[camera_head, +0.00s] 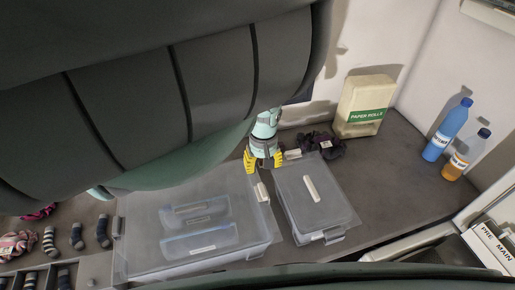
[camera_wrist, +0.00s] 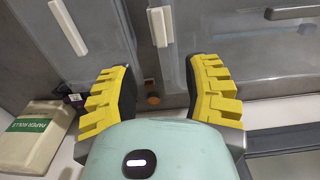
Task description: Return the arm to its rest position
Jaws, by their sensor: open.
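My gripper (camera_head: 264,161) shows in the head view above the back edges of two clear lidded bins, with its yellow fingers spread apart. It also shows in the wrist view (camera_wrist: 158,92), open, with nothing between the fingers. The larger left bin (camera_head: 150,215) has clear trays showing through its top. The smaller right bin (camera_head: 325,205) has a pale handle on its lid. Most of my arm is hidden behind the dark padded part of my body that fills the upper left of the head view.
A paper rolls box (camera_head: 362,105) stands at the back, with a dark crumpled cloth (camera_head: 322,143) beside it. A blue bottle (camera_head: 447,130) and an orange-filled bottle (camera_head: 466,155) stand at the right. Several socks (camera_head: 77,235) lie at left. The grey counter (camera_head: 400,185) is clear right of the bins.

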